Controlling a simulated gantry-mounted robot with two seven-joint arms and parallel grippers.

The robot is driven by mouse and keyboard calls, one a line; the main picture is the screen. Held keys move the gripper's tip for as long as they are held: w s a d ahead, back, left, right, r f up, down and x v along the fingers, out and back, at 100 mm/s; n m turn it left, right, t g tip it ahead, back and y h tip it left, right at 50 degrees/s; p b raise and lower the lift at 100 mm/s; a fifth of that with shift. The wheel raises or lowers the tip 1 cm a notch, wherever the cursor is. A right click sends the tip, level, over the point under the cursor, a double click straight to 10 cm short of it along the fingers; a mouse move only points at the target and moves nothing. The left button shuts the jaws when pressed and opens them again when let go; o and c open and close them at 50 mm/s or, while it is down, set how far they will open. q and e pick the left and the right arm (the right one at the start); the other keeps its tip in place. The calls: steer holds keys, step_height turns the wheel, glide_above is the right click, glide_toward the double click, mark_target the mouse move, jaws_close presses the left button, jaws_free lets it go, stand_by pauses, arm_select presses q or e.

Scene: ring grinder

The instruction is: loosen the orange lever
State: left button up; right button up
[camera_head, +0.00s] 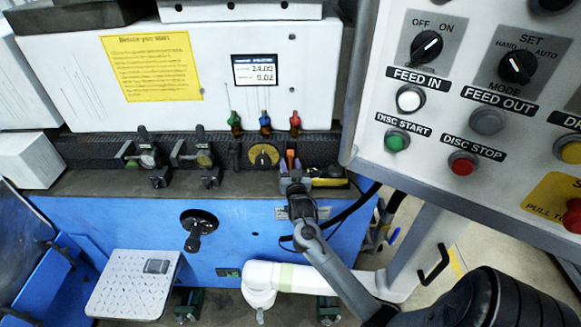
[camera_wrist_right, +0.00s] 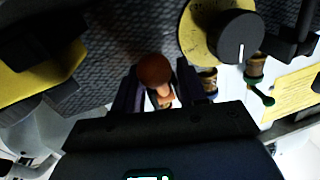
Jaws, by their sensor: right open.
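The orange lever (camera_head: 291,158) stands on the dark machine ledge, right of a yellow dial (camera_head: 264,156). In the right wrist view the lever (camera_wrist_right: 154,72) shows a rounded orange-brown end. My right gripper (camera_head: 294,178) is at the lever, reaching in from below. In the right wrist view my right gripper (camera_wrist_right: 158,88) is open, with one dark finger on each side of the lever. I cannot tell whether either finger touches it. The lever's base is partly hidden. My left gripper is not in view.
Green (camera_head: 234,120), blue (camera_head: 265,119) and red (camera_head: 295,119) small valves stand just above. A yellow and black part (camera_head: 328,176) sits close to the right. A large control panel (camera_head: 470,120) fills the upper right. A black handwheel (camera_head: 199,222) is lower left.

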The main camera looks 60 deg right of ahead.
steer(key=shift+c, duration=0.2)
jaws_close()
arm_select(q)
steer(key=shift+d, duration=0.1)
